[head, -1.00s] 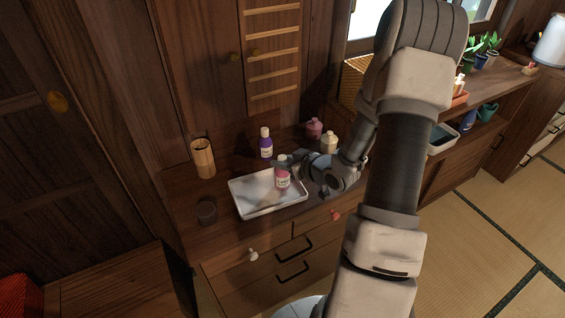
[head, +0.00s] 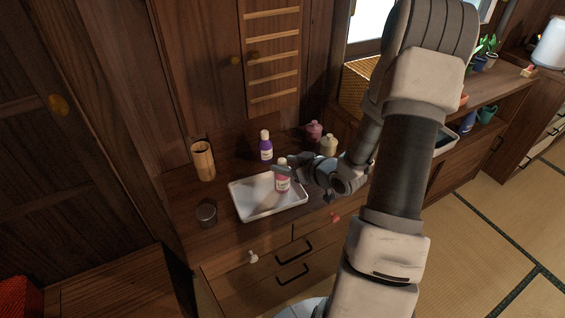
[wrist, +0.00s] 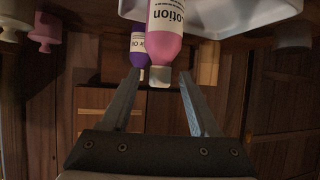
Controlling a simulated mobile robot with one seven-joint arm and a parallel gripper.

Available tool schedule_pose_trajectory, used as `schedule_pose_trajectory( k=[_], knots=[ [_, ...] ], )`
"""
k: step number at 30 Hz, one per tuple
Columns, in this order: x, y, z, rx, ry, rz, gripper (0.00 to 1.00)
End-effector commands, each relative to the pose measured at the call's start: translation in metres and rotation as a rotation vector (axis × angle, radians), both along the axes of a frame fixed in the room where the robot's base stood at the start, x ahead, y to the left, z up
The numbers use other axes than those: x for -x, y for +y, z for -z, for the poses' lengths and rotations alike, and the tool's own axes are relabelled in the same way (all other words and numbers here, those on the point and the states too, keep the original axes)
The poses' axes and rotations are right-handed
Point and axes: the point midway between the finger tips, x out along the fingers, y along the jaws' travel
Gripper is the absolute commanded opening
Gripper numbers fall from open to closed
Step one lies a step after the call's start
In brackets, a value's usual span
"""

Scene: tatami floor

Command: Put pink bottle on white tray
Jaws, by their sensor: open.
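The pink bottle (head: 282,183) has a white label and a pale cap. It stands upright on the white tray (head: 247,211), near the tray's right side. My gripper (head: 297,173) is open, just right of the bottle in the head view. In the wrist view the pink bottle (wrist: 166,35) reads "Lotion" and appears upside down, with its cap between my open fingertips (wrist: 158,74). No finger visibly presses on it. The white tray (wrist: 225,22) shows behind it at the top.
A purple bottle (head: 266,147) stands behind the tray. A bamboo cup (head: 203,160) and a dark jar (head: 207,214) are left of the tray.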

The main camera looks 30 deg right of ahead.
Motion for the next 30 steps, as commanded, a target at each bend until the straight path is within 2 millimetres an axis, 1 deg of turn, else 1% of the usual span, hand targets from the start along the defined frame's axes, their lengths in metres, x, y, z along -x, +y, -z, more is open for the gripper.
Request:
schedule_pose_trajectory(
  k=[1, 6, 9, 13, 18, 30],
  knots=[
    [0.01, -0.004, -0.008, 0.001, 0.0, 0.005, 0.62],
    [0.043, -0.012, -0.027, 0.001, 0.0, 0.005, 0.62],
    [0.06, -0.016, -0.036, 0.0, 0.001, 0.004, 0.62],
    [0.076, -0.019, -0.044, 0.001, 0.0, 0.003, 0.62],
    [0.086, -0.022, -0.049, 0.001, 0.0, 0.002, 0.62],
    [0.087, -0.021, -0.049, 0.0, 0.0, 0.0, 0.62]
  ],
)
